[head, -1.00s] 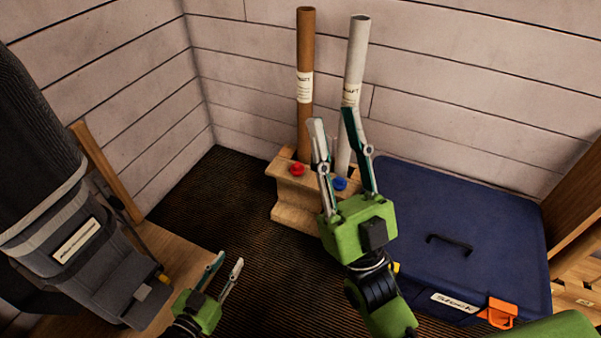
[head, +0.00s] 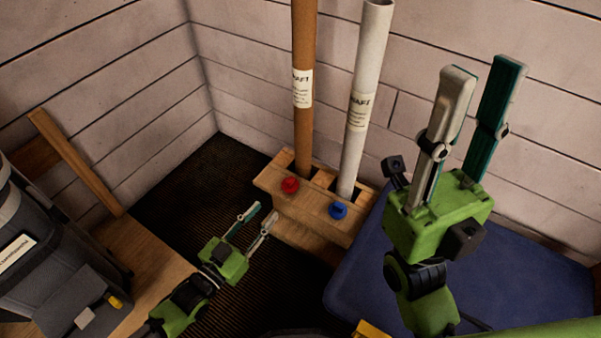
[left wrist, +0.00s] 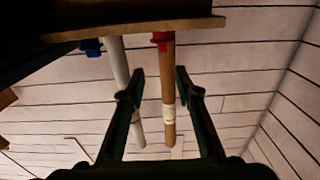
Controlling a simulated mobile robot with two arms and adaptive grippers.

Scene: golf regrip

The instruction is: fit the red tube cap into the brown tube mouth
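The red tube cap (head: 290,185) sits on top of the wooden stand (head: 318,228), in front of the brown tube (head: 304,130). The brown tube stands upright in the stand; its mouth is cut off by the top of the head view. In the left wrist view, which is upside down, the red cap (left wrist: 160,38) and brown tube (left wrist: 168,85) show ahead of the fingers. My left gripper (head: 266,210) is open and empty, just left of the stand and apart from the cap. My right gripper (head: 484,66) is open and empty, raised right of the tubes.
A white tube (head: 364,100) leans slightly in the stand beside the brown one. A blue cap (head: 338,210) sits in front of it. A blue case (head: 530,275) lies right of the stand. A grey bag (head: 50,265) is at left. Plank walls stand close behind.

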